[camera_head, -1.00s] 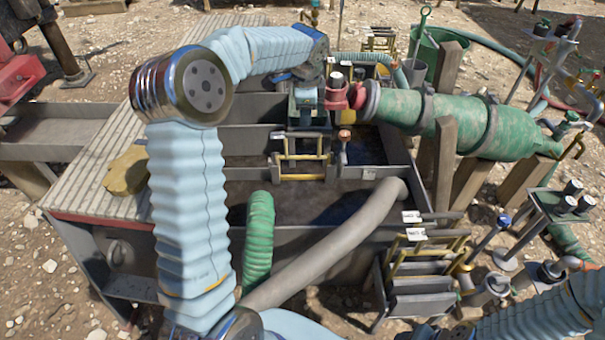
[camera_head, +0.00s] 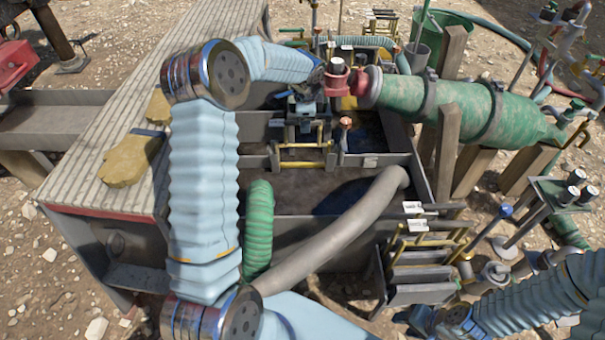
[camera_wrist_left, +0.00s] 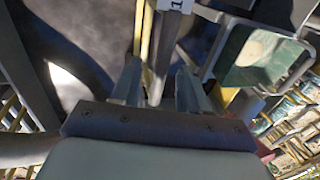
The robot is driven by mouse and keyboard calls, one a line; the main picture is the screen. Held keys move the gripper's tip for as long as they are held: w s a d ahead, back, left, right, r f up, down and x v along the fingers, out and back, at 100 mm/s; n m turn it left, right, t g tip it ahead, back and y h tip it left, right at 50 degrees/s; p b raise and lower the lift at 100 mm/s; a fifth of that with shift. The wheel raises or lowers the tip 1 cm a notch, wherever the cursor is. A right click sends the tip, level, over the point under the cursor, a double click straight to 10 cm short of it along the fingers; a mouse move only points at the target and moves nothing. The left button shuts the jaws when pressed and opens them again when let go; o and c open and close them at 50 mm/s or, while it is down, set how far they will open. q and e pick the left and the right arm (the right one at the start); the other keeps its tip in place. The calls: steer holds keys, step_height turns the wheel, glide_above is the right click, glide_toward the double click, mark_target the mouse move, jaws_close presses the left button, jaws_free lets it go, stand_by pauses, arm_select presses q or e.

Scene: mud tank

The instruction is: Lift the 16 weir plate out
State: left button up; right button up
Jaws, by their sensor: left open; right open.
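A weir plate with a yellow handle frame (camera_head: 302,153) stands upright across the tank, below my left gripper (camera_head: 304,118). In the left wrist view, a yellow upright bar (camera_wrist_left: 148,45) runs between the open fingers of my left gripper (camera_wrist_left: 160,85), with no visible grip on it. A white tag (camera_wrist_left: 176,5) at the top edge shows a "1"; the rest is cut off, so I cannot confirm 16. My right gripper (camera_head: 415,320) is open at the lower right, partly out of clear view, beside a rack of yellow-handled plates (camera_head: 420,262).
A grey hose (camera_head: 335,240) and a green hose (camera_head: 259,230) cross the tank's front. A red fitting and green cylinder (camera_head: 470,115) lie close right of my left gripper. Posts crowd the right.

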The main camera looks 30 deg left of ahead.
arm_select(q)
steer(key=shift+x, duration=1.1)
jaws_close()
steer(key=shift+r, duration=0.1)
stand_by(0.4)
